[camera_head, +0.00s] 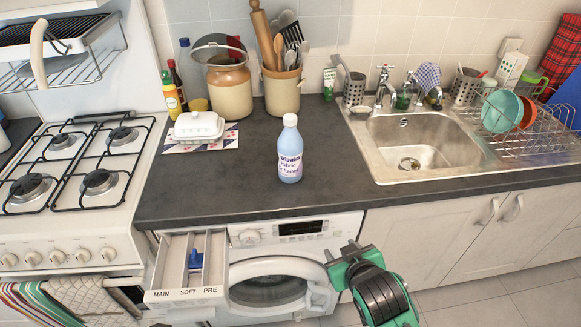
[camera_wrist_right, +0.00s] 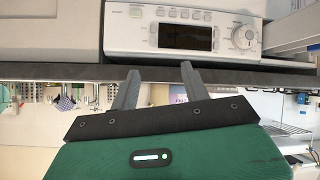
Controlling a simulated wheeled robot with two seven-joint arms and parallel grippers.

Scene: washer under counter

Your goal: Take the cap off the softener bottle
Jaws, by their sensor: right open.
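The softener bottle (camera_head: 290,157) stands upright on the dark countertop, pale blue with a white label. Its white cap (camera_head: 290,119) is on its neck. My right gripper (camera_head: 341,250) is in front of the washer, lower than the countertop edge and to the right of the bottle, well apart from it. Its two grey fingers are spread in the right wrist view (camera_wrist_right: 160,72), with nothing held between them. A small pale patch with lettering shows behind the fingers there, mostly hidden by the gripper body. My left gripper is not in view.
The washer (camera_head: 268,287) has its detergent drawer (camera_head: 178,262) pulled out, with a blue piece inside. A white butter dish (camera_head: 198,126) stands left of the bottle, the sink (camera_head: 420,140) is to the right, and crocks are behind. Counter around the bottle is clear.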

